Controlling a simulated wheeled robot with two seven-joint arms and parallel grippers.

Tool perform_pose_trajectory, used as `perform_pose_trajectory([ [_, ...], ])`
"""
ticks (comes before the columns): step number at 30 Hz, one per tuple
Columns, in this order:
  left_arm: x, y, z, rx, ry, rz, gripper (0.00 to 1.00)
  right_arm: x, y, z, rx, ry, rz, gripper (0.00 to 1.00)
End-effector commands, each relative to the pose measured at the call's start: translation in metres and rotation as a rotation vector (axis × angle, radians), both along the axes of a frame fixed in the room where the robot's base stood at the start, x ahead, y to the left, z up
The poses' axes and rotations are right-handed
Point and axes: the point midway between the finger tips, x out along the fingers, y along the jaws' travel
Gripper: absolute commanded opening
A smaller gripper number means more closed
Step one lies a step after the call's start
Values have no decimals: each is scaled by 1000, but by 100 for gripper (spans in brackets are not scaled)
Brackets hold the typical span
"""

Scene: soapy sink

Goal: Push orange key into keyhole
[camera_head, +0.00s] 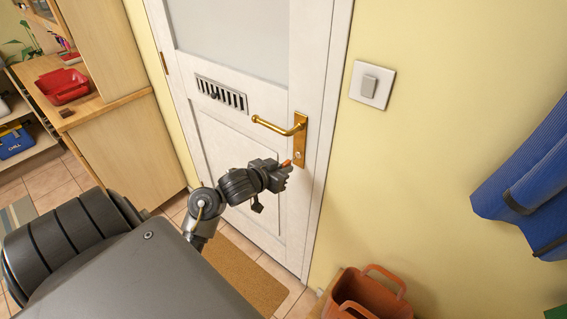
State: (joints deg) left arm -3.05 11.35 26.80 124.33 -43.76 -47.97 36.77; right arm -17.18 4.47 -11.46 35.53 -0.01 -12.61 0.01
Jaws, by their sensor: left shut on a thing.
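The orange key (286,163) shows as a small orange piece at the tip of my left gripper (284,171). My left gripper is shut on it, close in front of the lower part of the brass lock plate (301,135) on the white door (241,150). The keyhole is too small to make out, and I cannot tell whether the key touches the plate. The brass handle (278,125) sticks out to the left, just above the gripper. My right gripper is not in view.
A white light switch (371,84) is on the yellow wall right of the door. An orange-brown basket (367,297) stands below it. Blue cloth (528,185) hangs at the right. A wooden cabinet (129,150) stands left of the door. A brown mat (242,275) lies before the door.

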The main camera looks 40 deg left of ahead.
Motion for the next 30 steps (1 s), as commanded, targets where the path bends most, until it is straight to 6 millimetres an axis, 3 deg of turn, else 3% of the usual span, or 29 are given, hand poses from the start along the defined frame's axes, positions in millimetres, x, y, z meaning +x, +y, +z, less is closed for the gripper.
perform_pose_trajectory([
  [30, 25, 0, 0, 1, 0, 0, 0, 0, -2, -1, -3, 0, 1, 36],
])
